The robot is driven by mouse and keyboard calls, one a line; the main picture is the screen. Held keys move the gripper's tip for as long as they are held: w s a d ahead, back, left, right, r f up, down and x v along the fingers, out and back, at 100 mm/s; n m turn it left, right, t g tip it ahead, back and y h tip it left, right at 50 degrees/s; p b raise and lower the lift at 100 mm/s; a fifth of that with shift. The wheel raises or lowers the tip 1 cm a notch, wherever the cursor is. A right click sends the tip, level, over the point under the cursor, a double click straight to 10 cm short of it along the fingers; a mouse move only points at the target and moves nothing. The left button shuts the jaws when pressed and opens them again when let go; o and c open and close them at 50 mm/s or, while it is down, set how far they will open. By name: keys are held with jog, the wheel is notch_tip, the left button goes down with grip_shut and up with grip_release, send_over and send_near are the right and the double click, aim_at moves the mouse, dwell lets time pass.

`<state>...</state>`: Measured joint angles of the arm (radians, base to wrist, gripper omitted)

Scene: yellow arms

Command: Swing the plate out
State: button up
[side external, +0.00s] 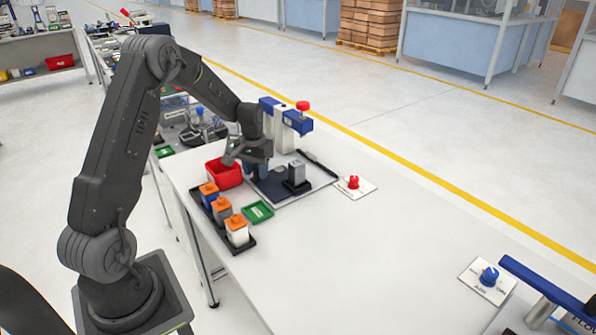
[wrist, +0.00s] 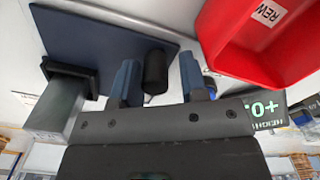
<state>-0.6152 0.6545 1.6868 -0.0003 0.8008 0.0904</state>
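The dark blue plate (side external: 274,188) lies on a base at the far end of the white table. It also shows in the wrist view (wrist: 95,42), with a black upright knob (wrist: 155,72) near its edge. A grey block (side external: 297,171) sits in a black holder on the plate's right side; it also shows in the wrist view (wrist: 52,104). My gripper (side external: 257,171) is low over the plate's left part. In the wrist view its blue fingers (wrist: 158,82) are apart with the knob between them. A gap shows on the right; contact on the left cannot be told.
A red bin (side external: 224,172) stands close left of my gripper. A blue-and-white press with a red knob (side external: 302,106) rises behind the plate. A red dial (side external: 353,183) lies right. The table's middle is clear.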

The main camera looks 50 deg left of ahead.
jog(key=shift+a+r, duration=0.1)
jog(key=shift+r, duration=3.7)
jog(key=shift+d+r, duration=0.3)
jog(key=shift+d, duration=0.05)
jog(key=s+d+r+m+t, duration=0.1)
jog(key=s+d+r, duration=0.2)
jog(key=d+r, duration=0.3)
jog(key=s+d+r+m+t, duration=0.1)
jog(key=s+d+r+m, duration=0.1)
jog(key=d+r, duration=0.5)
jog(key=s+d+m+t, duration=0.3)
jog(key=s+d, duration=1.1)
jog(key=s, duration=0.1)
jog(key=shift+s+d+t, duration=0.15)
jog(key=shift+s+t, duration=0.15)
